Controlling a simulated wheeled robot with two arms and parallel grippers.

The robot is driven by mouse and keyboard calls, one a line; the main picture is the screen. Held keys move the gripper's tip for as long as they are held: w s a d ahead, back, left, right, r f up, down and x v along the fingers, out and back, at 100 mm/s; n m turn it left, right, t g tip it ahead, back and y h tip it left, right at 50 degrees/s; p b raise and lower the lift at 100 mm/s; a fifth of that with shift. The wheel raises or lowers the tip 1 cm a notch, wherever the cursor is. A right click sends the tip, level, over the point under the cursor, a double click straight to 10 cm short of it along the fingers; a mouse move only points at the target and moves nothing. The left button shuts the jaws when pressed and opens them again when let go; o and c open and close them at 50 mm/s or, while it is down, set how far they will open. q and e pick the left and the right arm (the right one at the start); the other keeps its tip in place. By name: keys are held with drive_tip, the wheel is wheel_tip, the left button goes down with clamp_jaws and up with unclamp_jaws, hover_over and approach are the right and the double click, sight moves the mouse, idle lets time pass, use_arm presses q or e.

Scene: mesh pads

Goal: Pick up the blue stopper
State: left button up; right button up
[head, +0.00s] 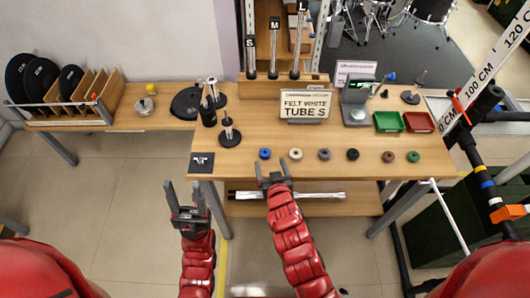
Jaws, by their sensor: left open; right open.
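The blue stopper (265,153) is a small round piece with a dark centre, lying near the front edge of the wooden table (240,172). It is the leftmost of a row of similar round pieces. My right gripper (271,166) is open in front of the table's edge, just below the blue stopper in the picture. Whether its fingers are level with the stopper cannot be told. My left gripper (183,186) is open and empty, further left over the floor in front of the table.
Beige (295,154), grey (324,154), black (352,154), brown (388,156) and green (413,156) round pieces continue the row. Behind stand a sign reading "FELT WHITE TUBE S" (305,105), a scale (357,103), and green (388,122) and red (418,122) trays.

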sight(266, 156)
drive_tip(key=shift+w+a, duration=0.15)
drive_tip(key=shift+w, duration=0.25)
drive_tip(key=p+x, duration=0.1)
drive_tip(key=x, duration=0.2)
drive_tip(key=shift+w+a+f+p, duration=0.1)
drive_tip(key=shift+w+a+p, duration=0.15)
drive_tip(key=shift+w+p, duration=0.15)
drive_tip(key=shift+w+f, duration=0.1)
drive_tip(key=shift+f, duration=0.05)
clamp_jaws()
